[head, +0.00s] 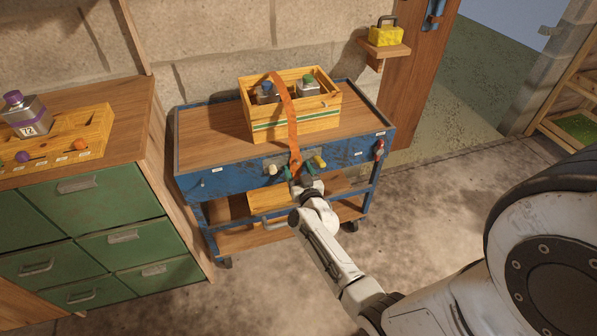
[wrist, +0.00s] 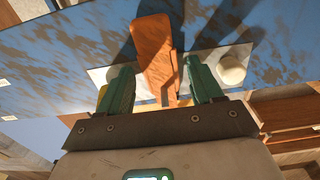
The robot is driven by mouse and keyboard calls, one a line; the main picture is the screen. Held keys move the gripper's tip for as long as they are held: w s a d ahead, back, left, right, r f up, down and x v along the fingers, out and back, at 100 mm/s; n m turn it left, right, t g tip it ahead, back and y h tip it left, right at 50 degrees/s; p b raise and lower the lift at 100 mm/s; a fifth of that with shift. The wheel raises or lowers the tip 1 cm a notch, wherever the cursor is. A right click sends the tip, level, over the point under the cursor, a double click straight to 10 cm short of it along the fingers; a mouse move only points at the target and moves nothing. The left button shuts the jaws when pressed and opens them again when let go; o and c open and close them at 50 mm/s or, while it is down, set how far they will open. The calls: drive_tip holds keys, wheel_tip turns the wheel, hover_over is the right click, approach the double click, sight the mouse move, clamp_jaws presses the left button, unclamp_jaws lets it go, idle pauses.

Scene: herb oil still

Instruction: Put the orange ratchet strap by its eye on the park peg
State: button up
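The orange ratchet strap (head: 283,103) runs over the wooden crate and hangs down the blue cart's front. Its lower end (wrist: 155,55) shows in the wrist view between my gripper's two green fingers. My gripper (head: 298,172) is at the cart's front panel. In the wrist view the gripper (wrist: 159,88) is open, with gaps on both sides of the strap. The strap's eye cannot be made out. A white knob (head: 272,169) and a yellow knob (head: 319,162) flank the strap on a pale plate. I cannot tell which fitting is the park peg.
A red fitting (head: 379,148) is at the panel's right. A green drawer cabinet (head: 90,210) stands left.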

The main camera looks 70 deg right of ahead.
drive_tip(key=c, duration=0.9)
drive_tip(key=shift+r+p, duration=0.4)
drive_tip(key=shift+p, duration=0.05)
drive_tip(key=shift+r+p+v, duration=0.15)
drive_tip(key=shift+p+v, duration=0.35)
drive_tip(key=shift+v, duration=0.3)
drive_tip(key=shift+r+p+v, duration=0.1)
drive_tip(key=shift+p+v, duration=0.35)
drive_tip(key=shift+v, duration=0.35)
drive_tip(key=shift+s+a, duration=0.35)
drive_tip(key=shift+a, duration=0.1)
drive_tip(key=shift+w, duration=0.1)
